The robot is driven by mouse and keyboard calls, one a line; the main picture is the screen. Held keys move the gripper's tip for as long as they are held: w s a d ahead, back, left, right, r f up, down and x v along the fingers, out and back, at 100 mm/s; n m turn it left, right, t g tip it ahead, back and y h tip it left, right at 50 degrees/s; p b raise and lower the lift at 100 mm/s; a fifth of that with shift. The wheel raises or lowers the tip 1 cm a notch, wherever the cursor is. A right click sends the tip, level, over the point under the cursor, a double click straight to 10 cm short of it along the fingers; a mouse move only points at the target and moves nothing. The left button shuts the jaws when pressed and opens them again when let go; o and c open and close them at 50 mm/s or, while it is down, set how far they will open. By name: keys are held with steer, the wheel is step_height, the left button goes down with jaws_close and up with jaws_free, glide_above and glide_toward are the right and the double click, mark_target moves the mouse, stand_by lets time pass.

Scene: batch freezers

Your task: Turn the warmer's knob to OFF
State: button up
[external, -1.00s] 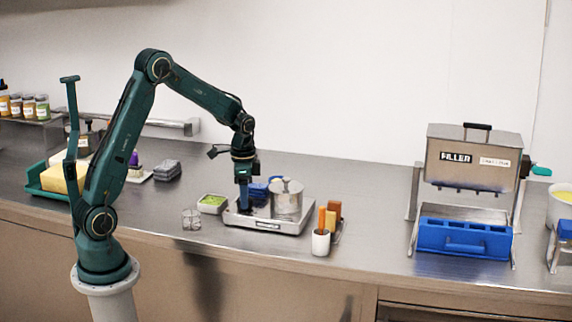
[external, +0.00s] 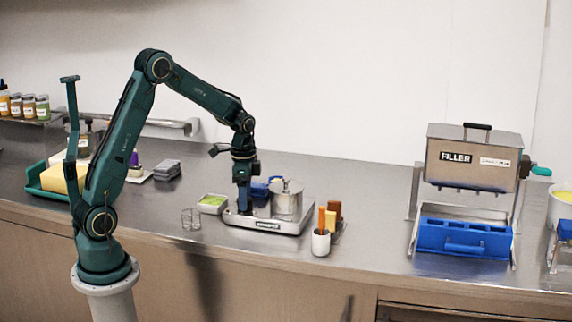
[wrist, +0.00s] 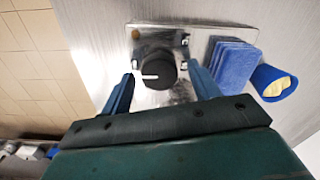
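The warmer's knob (wrist: 158,70) is a black round dial with a white pointer line, seen in the wrist view. The line points to the left of the picture. My gripper (wrist: 161,78) is open, with one blue finger on each side of the knob and a visible gap to both. In the external view my gripper (external: 243,208) points straight down at the left end of the silver warmer (external: 268,226), where it hides the knob. A lidded metal pot (external: 287,203) stands to its right. No OFF mark is readable.
A pale dish (external: 212,204) with green contents and a small wire stand (external: 191,219) are left of the warmer. A white cup (external: 320,243) with orange handles is at right. Blue pads (wrist: 234,66) and a blue cup (wrist: 272,82) show near the right finger.

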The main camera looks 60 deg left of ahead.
step_height(320, 180, up, 14)
stand_by(0.9)
steer(key=shift+s, duration=0.1)
steer(key=s+d+r+n+t, duration=0.1)
steer(key=s+d+r, duration=0.2)
steer(key=s, duration=0.2)
steer(key=s+d+r+n+t, duration=0.1)
steer(key=s+d+r+n, duration=0.1)
steer(key=s+d, duration=0.25)
steer(key=s+d+f+n+t, duration=0.1)
steer(key=s+d, duration=0.1)
steer(key=s, duration=0.5)
steer(key=s+d+f+n+t, duration=0.1)
steer(key=s+f+n+t, duration=0.1)
steer(key=s, duration=0.6)
steer(key=shift+d+t, duration=0.3)
steer(key=shift+d, duration=0.1)
